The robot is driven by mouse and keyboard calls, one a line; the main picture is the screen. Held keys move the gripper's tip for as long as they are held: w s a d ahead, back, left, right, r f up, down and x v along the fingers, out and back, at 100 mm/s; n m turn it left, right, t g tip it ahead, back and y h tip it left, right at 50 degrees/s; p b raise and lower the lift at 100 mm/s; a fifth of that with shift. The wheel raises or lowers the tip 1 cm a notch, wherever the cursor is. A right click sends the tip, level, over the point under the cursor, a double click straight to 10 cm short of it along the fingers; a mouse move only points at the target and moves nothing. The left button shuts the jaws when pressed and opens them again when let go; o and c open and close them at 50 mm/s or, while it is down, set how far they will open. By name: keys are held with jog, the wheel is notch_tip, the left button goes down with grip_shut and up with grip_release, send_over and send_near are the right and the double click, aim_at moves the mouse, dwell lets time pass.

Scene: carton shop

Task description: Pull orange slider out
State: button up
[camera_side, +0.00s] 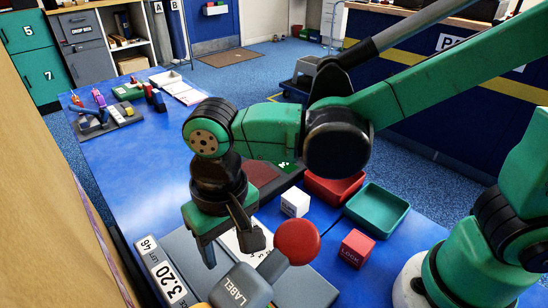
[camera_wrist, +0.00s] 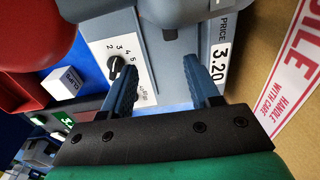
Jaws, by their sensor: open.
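The grey label machine (camera_side: 310,288) fills the lower part of the side view, with a LABEL block (camera_side: 240,287), a round red knob (camera_side: 297,242) and a 3.20 price plate (camera_side: 168,280). A small yellow-orange piece (camera_side: 203,305) shows at the bottom edge of the side view; I cannot tell whether it is the orange slider. No orange slider is clear in the wrist view. My gripper (camera_side: 232,252) is open and empty over the machine. In the wrist view my gripper's fingers (camera_wrist: 165,62) stand apart, between the dial (camera_wrist: 117,68) and the price plate (camera_wrist: 221,58).
A white cube (camera_side: 295,202), a red tray (camera_side: 333,187), a teal tray (camera_side: 377,209) and a red LOCK cube (camera_side: 357,247) lie right of the machine. A cardboard wall (camera_side: 45,190) runs along the left. The blue bench (camera_side: 130,165) is largely clear behind my gripper.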

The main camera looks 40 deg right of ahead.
aim_at(226, 282)
jog(key=shift+s+a+f, duration=0.25)
jog(key=shift+a+f, duration=0.05)
jog(key=shift+a, duration=0.15)
jog(key=shift+s+a+f, duration=0.2)
jog(key=shift+a+f, duration=0.05)
jog(key=shift+a, duration=0.15)
jog(key=shift+f, duration=2.7)
grip_shut()
jog(key=shift+w, duration=0.1)
